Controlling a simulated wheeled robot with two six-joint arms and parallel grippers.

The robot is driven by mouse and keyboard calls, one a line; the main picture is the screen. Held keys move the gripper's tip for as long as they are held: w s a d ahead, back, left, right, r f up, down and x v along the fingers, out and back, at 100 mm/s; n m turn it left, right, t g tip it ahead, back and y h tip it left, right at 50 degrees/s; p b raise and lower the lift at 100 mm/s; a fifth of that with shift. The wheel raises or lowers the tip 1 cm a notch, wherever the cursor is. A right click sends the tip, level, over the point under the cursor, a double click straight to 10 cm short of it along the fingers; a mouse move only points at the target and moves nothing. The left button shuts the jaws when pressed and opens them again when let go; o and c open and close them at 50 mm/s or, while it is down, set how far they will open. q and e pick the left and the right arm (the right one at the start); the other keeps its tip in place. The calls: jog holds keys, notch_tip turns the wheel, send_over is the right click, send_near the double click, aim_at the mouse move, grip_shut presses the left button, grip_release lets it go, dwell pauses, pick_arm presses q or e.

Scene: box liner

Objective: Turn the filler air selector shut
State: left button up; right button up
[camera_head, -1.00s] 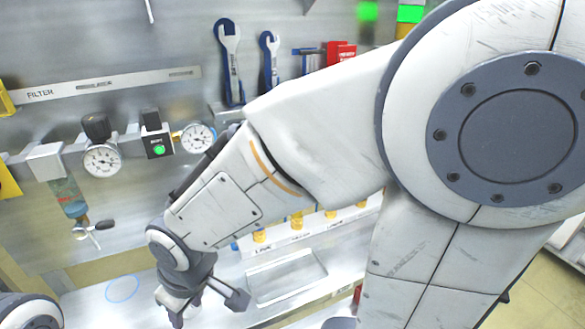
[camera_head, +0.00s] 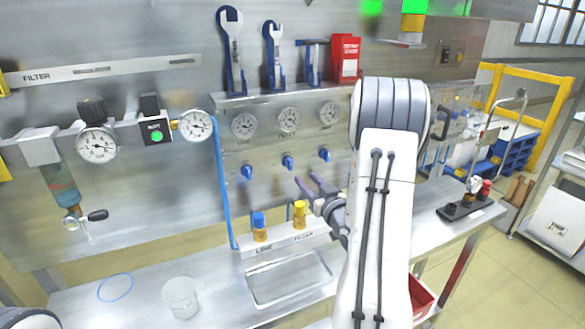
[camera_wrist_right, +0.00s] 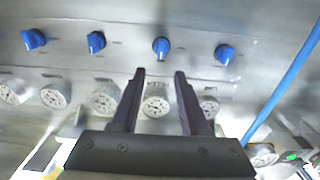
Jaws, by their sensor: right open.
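Several blue knobs sit in a row under the gauges on the steel panel; in the head view three show: left (camera_head: 247,171), middle (camera_head: 288,161) and right (camera_head: 324,154). I cannot read which is the filler air selector. My right gripper (camera_head: 307,180) is open and empty in front of the panel, below the middle and right knobs. In the right wrist view the open fingers (camera_wrist_right: 160,72) point toward a blue knob (camera_wrist_right: 161,47), apart from it. Below, a blue-topped fitting (camera_head: 259,225) and a yellow-topped fitting (camera_head: 300,213) stand on a labelled ledge. My left gripper is out of frame.
A blue hose (camera_head: 222,180) hangs left of the knobs. Pressure gauges (camera_head: 289,120) are above them, with wrenches (camera_head: 231,55) higher up. A clear beaker (camera_head: 181,298) and a shallow tray (camera_head: 288,279) are on the bench below. My right forearm covers the panel's right part.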

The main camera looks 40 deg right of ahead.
aim_at(291, 164)
jog(key=p+x, duration=0.2)
jog(key=x, duration=0.6)
jog(key=shift+w+a+r+p, duration=0.1)
jog(key=shift+w+p, duration=0.2)
jog(key=shift+p, duration=0.1)
jog(key=shift+w, duration=0.5)
grip_shut()
